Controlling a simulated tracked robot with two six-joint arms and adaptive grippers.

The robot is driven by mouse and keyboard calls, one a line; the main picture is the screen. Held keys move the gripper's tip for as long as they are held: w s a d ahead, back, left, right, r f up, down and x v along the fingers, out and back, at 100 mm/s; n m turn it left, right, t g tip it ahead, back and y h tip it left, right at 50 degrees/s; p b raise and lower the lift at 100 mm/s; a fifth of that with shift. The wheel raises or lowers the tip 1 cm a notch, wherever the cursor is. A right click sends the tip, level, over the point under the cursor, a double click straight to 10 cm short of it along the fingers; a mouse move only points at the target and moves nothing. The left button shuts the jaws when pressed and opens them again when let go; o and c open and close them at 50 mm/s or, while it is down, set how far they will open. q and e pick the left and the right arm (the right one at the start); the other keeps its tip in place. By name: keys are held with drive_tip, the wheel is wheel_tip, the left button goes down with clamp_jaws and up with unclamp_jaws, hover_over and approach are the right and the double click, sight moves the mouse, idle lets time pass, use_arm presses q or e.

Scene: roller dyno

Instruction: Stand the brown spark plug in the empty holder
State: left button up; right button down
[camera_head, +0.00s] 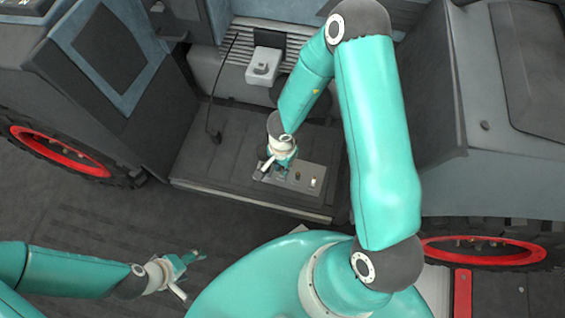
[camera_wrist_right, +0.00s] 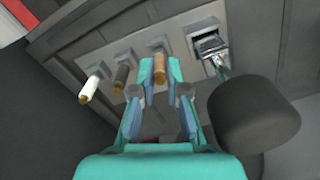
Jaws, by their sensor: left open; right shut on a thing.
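The brown spark plug (camera_wrist_right: 160,66) is between the closed fingertips of my right gripper (camera_wrist_right: 160,72), at the third holder (camera_wrist_right: 157,45) from the left in the wrist view. Whether it is seated in that holder or just above it, I cannot tell. In the head view my right gripper (camera_head: 281,167) reaches down onto the holder plate (camera_head: 300,187) and hides the brown plug. A white plug (camera_wrist_right: 89,89) and a dark plug (camera_wrist_right: 121,76) stand in the two holders beside it. My left gripper (camera_head: 194,259) is open and empty, low at the left.
The plate lies on a dark ribbed floor panel (camera_head: 215,150). Red-rimmed wheels (camera_head: 60,150) flank it.

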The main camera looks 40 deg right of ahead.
drive_tip(key=shift+f, duration=0.3)
idle(0.4)
drive_tip(key=shift+r+p, duration=0.1)
drive_tip(key=shift+p, duration=0.25)
drive_tip(key=c, duration=1.1)
unclamp_jaws()
